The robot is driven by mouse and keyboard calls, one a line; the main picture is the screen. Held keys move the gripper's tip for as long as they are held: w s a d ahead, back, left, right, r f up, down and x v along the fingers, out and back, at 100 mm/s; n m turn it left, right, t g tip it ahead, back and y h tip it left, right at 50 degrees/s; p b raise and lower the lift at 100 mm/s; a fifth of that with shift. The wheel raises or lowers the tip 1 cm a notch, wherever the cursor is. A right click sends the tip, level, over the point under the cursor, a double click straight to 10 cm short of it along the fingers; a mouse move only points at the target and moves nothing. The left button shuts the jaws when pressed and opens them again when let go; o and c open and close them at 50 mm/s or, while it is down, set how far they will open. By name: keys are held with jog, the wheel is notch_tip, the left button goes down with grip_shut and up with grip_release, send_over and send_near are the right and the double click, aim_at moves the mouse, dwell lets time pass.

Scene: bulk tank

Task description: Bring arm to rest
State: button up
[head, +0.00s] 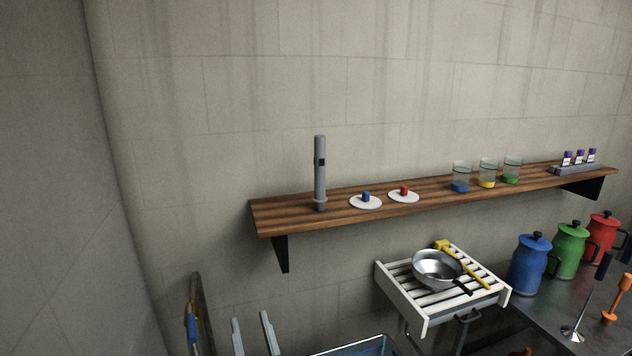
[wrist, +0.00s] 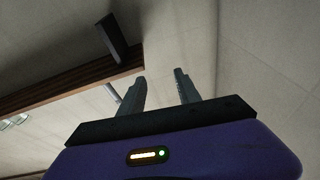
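My gripper (head: 251,318) shows at the bottom of the head view as two grey fingers standing apart, with nothing between them. In the wrist view the gripper (wrist: 160,76) is also open and empty, with bare wall beyond the gap. It is below the left part of the wooden shelf in the head picture, apart from the shelf and everything on it. The rest of my arm is out of the head view.
The wooden shelf (head: 440,203) holds a grey cylinder (head: 320,175), white discs, beakers and a vial rack (head: 582,168). Coloured cans (head: 527,266) stand right. A blue-rimmed bin (head: 365,347) is low centre.

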jog(key=s+d+f+n+b, duration=0.1)
jog(key=s+d+f, duration=0.2)
jog(key=s+d, duration=0.7)
jog(key=s+d+f+n, duration=0.2)
jog(key=s+d, duration=0.5)
jog(key=d, duration=0.5)
jog(key=s+d+f+m+g+h, duration=0.1)
jog(key=s+d+m+h, duration=0.1)
jog(key=s, duration=0.7)
jog(key=s+d+f+m+g+h+b, duration=0.1)
jog(key=s+d+m+g+h, duration=0.1)
jog(key=s+d, duration=0.3)
jog(key=s+d+f+m+g+h+b, duration=0.1)
jog(key=s+d+f+m+h, duration=0.1)
jog(key=s, duration=1.1)
jog(key=shift+s+d+m+g+h, duration=0.35)
jog(key=shift+d+h, duration=0.3)
jog(key=shift+h, duration=0.25)
